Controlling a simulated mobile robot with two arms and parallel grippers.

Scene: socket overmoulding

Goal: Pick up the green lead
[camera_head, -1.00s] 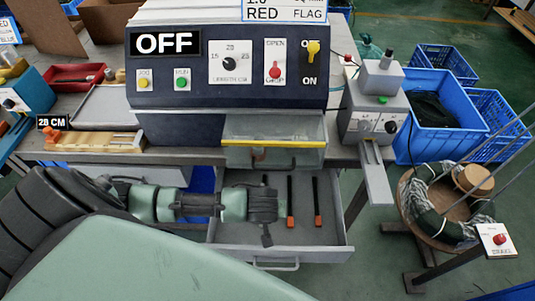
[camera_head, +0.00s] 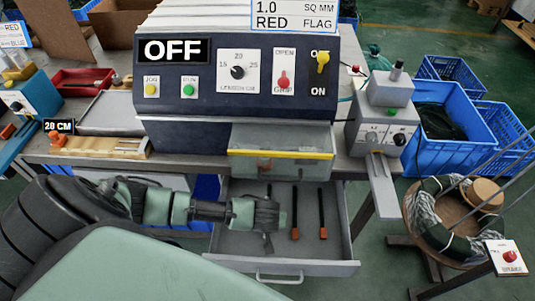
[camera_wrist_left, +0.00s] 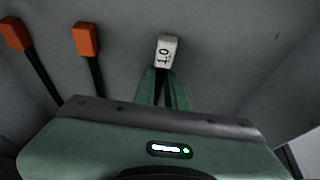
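In the left wrist view a lead with a white end marked 1.0 (camera_wrist_left: 167,50) and a dark stem lies in the drawer. No green on it can be made out. My left gripper (camera_wrist_left: 162,84) has its green fingers on both sides of the stem, just below the white end; whether they press on it cannot be told. In the head view my left gripper (camera_head: 268,246) points down into the open drawer (camera_head: 345,215) and hides most of this lead. My right gripper is not in view.
Two black leads with orange ends (camera_head: 295,234) (camera_head: 323,233) lie beside my gripper in the drawer. The machine (camera_head: 235,95) with an OFF sign and its clear yellow-edged guard (camera_head: 280,140) stand above the drawer. A reel stand (camera_head: 420,215) is at the right.

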